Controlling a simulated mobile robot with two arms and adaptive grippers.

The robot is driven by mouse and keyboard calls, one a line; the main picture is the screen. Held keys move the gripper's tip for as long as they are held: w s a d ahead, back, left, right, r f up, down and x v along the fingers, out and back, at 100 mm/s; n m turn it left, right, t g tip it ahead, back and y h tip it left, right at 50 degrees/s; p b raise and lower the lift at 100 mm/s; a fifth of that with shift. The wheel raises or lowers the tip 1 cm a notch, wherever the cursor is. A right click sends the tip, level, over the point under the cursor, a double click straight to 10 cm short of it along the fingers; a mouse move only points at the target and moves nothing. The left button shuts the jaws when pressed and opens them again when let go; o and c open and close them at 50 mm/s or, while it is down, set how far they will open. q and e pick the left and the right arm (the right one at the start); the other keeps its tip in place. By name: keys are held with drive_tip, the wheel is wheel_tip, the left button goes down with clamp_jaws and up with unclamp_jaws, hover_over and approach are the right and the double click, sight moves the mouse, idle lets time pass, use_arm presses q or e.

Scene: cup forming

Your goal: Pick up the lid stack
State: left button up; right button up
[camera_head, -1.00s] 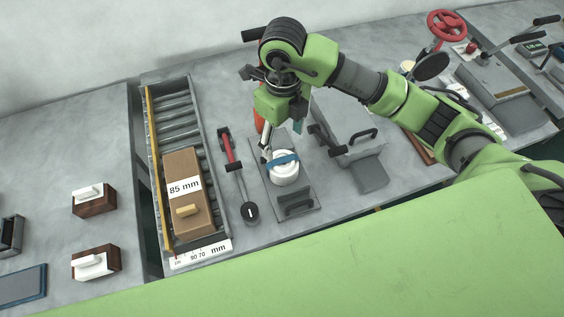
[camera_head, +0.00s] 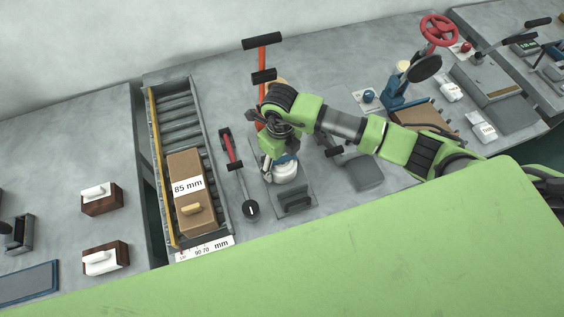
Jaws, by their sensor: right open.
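My left gripper is not in view.
A roller tray (camera_head: 212,168) with a brown 85 mm block (camera_head: 186,172) lies at left. A red-handled tool (camera_head: 231,150) stands between tray and plate. A red-and-black lever (camera_head: 263,57) rises behind my wrist.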

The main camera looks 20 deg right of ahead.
drive_tip(key=c, duration=0.8)
drive_tip(key=shift+o, duration=0.2)
drive_tip(key=shift+r, duration=0.1)
